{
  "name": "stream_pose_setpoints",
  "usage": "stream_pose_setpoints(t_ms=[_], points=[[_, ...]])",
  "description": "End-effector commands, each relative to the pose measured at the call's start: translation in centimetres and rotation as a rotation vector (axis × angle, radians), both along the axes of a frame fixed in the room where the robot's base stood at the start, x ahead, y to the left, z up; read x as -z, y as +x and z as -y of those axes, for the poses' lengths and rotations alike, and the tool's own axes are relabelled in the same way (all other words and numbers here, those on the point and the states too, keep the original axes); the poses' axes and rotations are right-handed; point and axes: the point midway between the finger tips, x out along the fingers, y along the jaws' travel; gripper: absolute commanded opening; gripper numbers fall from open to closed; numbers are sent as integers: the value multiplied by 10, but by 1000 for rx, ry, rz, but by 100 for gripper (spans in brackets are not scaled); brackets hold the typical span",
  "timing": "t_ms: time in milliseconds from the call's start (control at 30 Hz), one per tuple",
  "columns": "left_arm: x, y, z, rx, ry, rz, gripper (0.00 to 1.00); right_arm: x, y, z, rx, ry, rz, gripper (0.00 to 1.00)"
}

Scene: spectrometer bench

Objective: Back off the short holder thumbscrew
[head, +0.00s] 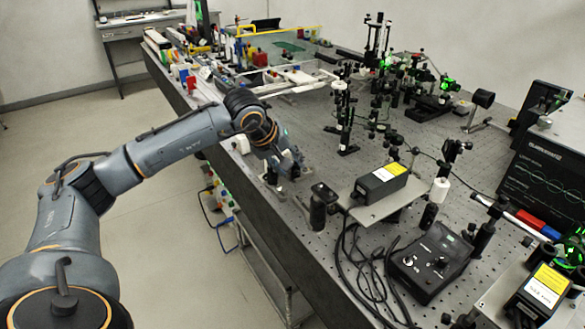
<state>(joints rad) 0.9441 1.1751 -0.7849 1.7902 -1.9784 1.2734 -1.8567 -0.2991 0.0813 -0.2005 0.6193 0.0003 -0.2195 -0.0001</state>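My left arm reaches in from the left, over the near-left edge of the optical table. My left gripper (287,168) is low over the table top; it is small and dark, and I cannot tell its finger opening or whether it touches anything. A short black post holder (317,213) with a flat dark top stands just to the right of and nearer than the gripper. I cannot make out a thumbscrew on it, nor tell for certain that it is the short holder. Parts right at the gripper are hidden by it. My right gripper is not in view.
A yellow-labelled box (381,186) sits on a metal plate right of the gripper. A black control box (430,262) with knobs and loose black cables (362,262) lie nearer. Several optics posts (346,120) stand behind.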

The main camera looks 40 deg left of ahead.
Motion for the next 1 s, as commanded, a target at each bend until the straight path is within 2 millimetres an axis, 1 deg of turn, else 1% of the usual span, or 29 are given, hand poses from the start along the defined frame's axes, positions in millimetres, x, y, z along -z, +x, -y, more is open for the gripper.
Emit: stream_pose_setpoints(t_ms=[33, 200, 300, 400, 567, 1000], points=[[-11, -5, -2, -1, 2, 5, 38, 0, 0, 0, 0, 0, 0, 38], [-42, -26, -4, -1, 1, 4, 38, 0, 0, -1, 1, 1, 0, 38], [-56, -35, -5, -1, 2, 4, 38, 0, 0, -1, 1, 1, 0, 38], [-66, -42, -5, -1, 0, 2, 38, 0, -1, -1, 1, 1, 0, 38], [-73, -47, -5, 0, -1, 1, 38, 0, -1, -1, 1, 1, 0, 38], [-73, -47, -5, 0, -1, 1, 38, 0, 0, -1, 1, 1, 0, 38]])
